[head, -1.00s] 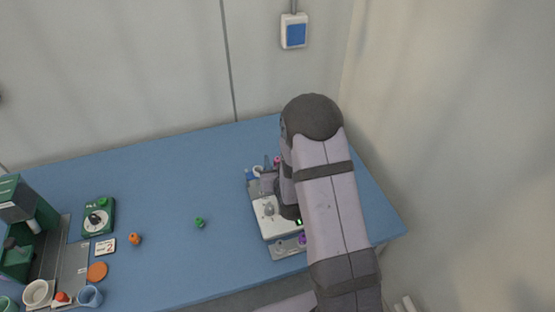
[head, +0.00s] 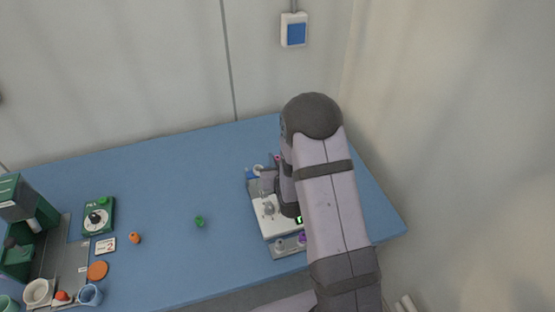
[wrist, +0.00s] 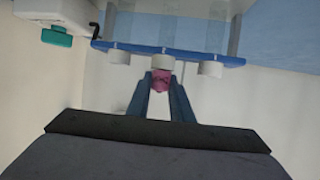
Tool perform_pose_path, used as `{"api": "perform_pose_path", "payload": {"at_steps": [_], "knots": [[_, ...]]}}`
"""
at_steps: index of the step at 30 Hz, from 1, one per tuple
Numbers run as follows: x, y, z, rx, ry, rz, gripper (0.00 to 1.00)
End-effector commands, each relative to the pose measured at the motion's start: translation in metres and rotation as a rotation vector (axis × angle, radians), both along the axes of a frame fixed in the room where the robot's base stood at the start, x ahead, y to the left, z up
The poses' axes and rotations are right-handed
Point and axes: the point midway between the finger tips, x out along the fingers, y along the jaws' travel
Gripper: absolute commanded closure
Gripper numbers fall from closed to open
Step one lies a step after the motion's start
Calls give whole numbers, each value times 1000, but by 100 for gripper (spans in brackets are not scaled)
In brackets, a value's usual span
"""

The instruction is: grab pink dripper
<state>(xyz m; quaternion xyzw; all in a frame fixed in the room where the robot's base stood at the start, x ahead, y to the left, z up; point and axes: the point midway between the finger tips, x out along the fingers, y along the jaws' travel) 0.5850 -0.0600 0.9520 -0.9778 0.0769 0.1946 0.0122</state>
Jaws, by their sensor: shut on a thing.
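The pink dripper (wrist: 161,80) is between my fingertips in the wrist view. My gripper (wrist: 160,88) is shut on it, with one dark blue finger on each side. A small pink spot, likely the same dripper, shows beside my wrist in the head view (head: 277,157). My forearm and wrist cover much of the right end of the blue table, so the fingers are hard to make out there.
A blue-edged rack (wrist: 170,51) with white round holders is close beyond the fingertips. A white device (head: 272,220) stands by my wrist. A green dripper (head: 199,222) and an orange one (head: 135,238) lie on the open blue table (head: 170,180). A green machine (head: 20,225) stands far left.

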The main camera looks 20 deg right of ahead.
Motion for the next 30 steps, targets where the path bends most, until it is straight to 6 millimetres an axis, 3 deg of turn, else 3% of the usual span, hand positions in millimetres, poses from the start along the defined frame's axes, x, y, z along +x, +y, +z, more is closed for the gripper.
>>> {"api": "perform_pose_path", "payload": {"at_steps": [10, 24, 30], "knots": [[0, 0, 20, 0, -3, 0, 100], [0, 0, 78, -1, -4, 0, 100], [0, 0, 93, 0, -1, 0, 100]]}}
